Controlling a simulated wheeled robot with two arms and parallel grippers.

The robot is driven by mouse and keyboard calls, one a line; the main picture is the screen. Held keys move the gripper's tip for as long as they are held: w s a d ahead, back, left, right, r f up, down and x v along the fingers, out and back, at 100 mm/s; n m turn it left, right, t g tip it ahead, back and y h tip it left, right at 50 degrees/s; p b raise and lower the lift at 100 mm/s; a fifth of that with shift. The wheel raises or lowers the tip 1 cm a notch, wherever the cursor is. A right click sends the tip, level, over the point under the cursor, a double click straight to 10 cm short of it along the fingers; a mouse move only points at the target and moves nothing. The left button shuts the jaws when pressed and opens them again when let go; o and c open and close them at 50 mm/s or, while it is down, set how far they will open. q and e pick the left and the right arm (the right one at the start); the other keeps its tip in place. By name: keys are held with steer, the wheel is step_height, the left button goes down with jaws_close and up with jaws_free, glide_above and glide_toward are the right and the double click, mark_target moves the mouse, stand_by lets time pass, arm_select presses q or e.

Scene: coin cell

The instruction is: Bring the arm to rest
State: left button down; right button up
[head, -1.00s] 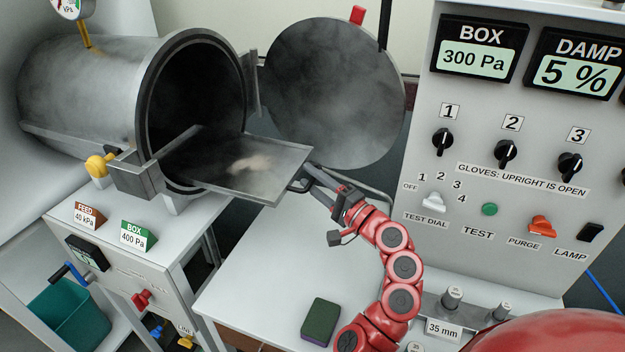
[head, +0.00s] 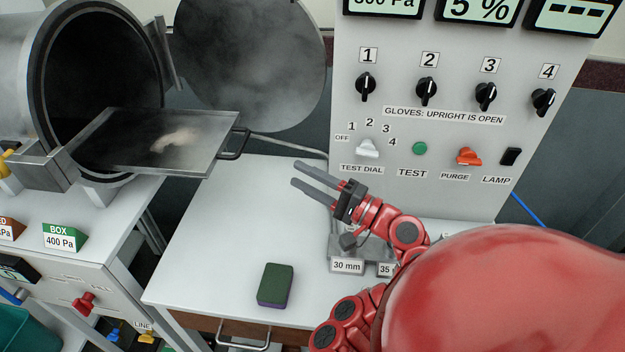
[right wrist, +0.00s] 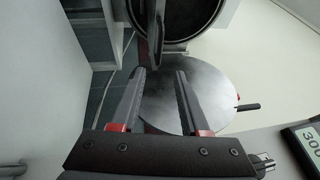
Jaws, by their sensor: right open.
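My right gripper (head: 316,180) is open and empty above the white bench, to the right of the tray handle (head: 234,142) and apart from it. In the right wrist view its two fingers (right wrist: 158,80) are spread with nothing between them. My red right arm is bent, and its large red part fills the lower right of the head view. The metal tray (head: 205,150) sticks out of the open chamber (head: 100,60) with a pale smear on it. My left gripper is not in view.
A control panel (head: 450,190) with knobs and switches stands behind the gripper. A green sponge-like block (head: 275,286) lies on the white bench (head: 200,270). The round chamber door (head: 250,60) stands open. Labelled blocks, 30 mm (head: 347,266) among them, sit near my arm.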

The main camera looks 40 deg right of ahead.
steer(key=shift+v, duration=0.9)
steer(key=shift+a, duration=0.1)
